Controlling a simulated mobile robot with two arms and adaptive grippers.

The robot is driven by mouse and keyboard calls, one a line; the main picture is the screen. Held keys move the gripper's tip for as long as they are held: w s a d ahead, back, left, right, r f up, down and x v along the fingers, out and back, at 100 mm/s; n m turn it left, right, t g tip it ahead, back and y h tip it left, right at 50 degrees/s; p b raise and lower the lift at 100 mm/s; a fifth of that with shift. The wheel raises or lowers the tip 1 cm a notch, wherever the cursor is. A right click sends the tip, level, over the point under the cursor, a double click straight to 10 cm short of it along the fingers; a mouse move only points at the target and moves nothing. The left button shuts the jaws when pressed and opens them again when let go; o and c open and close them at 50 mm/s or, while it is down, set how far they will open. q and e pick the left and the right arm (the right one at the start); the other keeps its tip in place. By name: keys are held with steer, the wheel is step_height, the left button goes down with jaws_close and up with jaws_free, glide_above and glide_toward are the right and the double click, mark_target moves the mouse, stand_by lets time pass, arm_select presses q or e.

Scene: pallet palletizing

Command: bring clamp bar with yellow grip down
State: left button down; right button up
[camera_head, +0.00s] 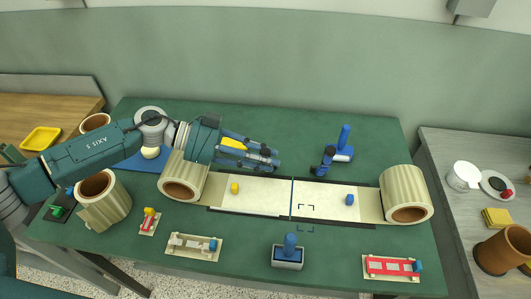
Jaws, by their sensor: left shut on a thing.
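My left gripper (270,160) comes in from the left over the green table, behind the left end of the white panel. It is shut on a clamp bar whose yellow grip (233,143) shows between its fingers. The rest of this bar is hidden by the gripper, so I cannot tell its exact tilt. A second clamp bar (345,138) with a blue grip stands upright behind the right half of the panel. My right gripper is not in view.
The white panel (262,196) carries a yellow knob (235,188) and a blue knob (350,200). Ribbed cream rolls (406,190) flank it. A red fixture (392,267), a beige fixture (194,247) and a blue-handled block (288,255) lie along the front edge.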

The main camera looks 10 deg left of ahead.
arm_select(q)
steer(key=s+f+m+t+b, duration=0.3)
steer(key=s+f+m+b, duration=0.1)
steer(key=s+f, duration=0.3)
steer(key=shift+f+m+h+b, duration=0.3)
steer(key=shift+h+b, duration=0.1)
steer(key=shift+b, duration=0.3)
steer(key=c, duration=1.4)
jaws_free()
steer(key=shift+s, duration=0.1)
steer(key=v, duration=1.2)
steer(key=shift+r, duration=0.15)
